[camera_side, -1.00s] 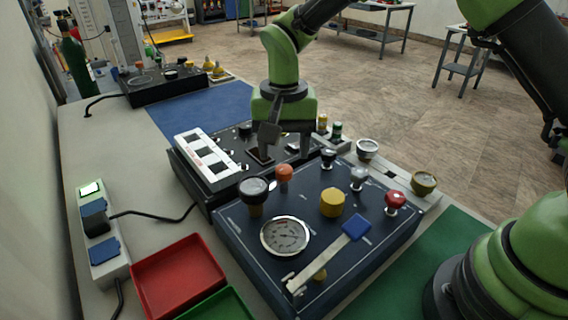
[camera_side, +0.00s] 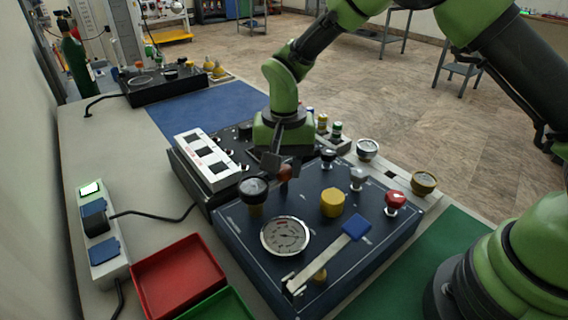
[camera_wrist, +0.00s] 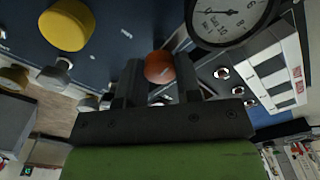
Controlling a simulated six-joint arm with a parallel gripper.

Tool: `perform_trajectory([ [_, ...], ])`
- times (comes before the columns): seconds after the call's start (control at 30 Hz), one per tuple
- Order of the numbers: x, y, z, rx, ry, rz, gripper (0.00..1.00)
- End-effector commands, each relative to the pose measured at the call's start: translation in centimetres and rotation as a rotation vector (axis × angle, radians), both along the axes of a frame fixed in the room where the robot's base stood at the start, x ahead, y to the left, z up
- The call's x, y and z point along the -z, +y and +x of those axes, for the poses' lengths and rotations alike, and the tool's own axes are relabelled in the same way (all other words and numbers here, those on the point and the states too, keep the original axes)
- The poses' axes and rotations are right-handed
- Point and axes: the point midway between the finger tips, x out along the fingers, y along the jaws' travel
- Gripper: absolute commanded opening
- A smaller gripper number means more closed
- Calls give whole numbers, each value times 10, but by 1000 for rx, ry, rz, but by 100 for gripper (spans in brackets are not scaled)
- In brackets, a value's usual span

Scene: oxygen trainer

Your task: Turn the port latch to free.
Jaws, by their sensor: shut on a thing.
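No readable label tells which control is the port latch. My gripper (camera_side: 277,163) reaches down at the back left of the dark blue panel (camera_side: 232,236). It is shut on a round orange knob (camera_side: 286,173). In the wrist view my gripper (camera_wrist: 158,72) has one finger on each side of the orange knob (camera_wrist: 159,67). The fingers hide part of the knob in the side view. A pale lever (camera_side: 318,262) with a blue end lies slanted across the panel's front right.
Close around are a black-rimmed gauge (camera_side: 254,188), a yellow knob (camera_side: 332,202), a white-faced dial (camera_side: 285,236) and a red knob (camera_side: 396,200). A white block with dark windows (camera_side: 186,139) stands behind left. A red tray (camera_side: 140,290) lies at the front left.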

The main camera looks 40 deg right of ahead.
Motion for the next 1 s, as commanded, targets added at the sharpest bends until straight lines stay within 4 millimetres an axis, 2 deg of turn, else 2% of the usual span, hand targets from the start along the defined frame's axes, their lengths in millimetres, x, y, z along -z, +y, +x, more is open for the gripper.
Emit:
perform_trajectory([
  [0.37,0,0,0,-129,2,1,8],
  [1.0,0,0,-1,-713,3,1,8],
])
